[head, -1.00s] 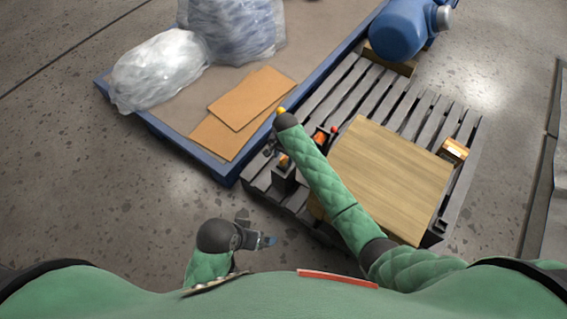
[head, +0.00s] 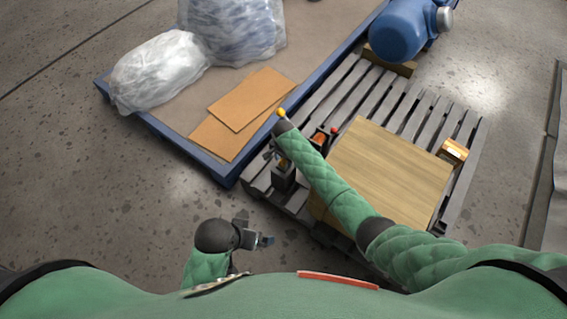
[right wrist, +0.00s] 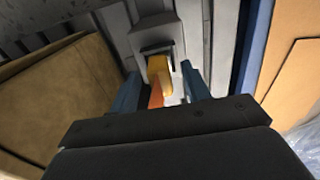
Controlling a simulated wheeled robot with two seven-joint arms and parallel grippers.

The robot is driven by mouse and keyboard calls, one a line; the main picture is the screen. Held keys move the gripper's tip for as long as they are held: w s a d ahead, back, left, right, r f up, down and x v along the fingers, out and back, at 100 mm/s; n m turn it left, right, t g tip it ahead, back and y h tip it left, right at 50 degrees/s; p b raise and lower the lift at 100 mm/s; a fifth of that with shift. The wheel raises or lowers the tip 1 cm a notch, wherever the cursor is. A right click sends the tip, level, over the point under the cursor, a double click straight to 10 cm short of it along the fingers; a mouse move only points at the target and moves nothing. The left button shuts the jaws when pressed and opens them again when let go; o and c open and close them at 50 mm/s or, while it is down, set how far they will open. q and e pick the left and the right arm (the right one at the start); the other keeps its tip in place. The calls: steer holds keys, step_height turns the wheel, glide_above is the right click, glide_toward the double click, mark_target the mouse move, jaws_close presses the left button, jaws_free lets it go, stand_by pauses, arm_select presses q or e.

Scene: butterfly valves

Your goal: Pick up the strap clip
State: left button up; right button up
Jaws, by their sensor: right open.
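A small yellow-and-orange piece, which I take to be the strap clip, sits at a grey block with a dark slot; it shows in the right wrist view (right wrist: 158,72). In the head view the dark block (head: 284,180) stands at the near left edge of the pallet, with the piece mostly hidden by my arm. My right gripper (right wrist: 160,82) is open, its two blue fingers either side of the piece, with no clear contact. My left gripper (head: 264,240) hangs low over the floor, apart from the pallet; its finger gap is unclear.
Bare floor lies in front.

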steer(key=shift+f, duration=0.1)
jaws_close()
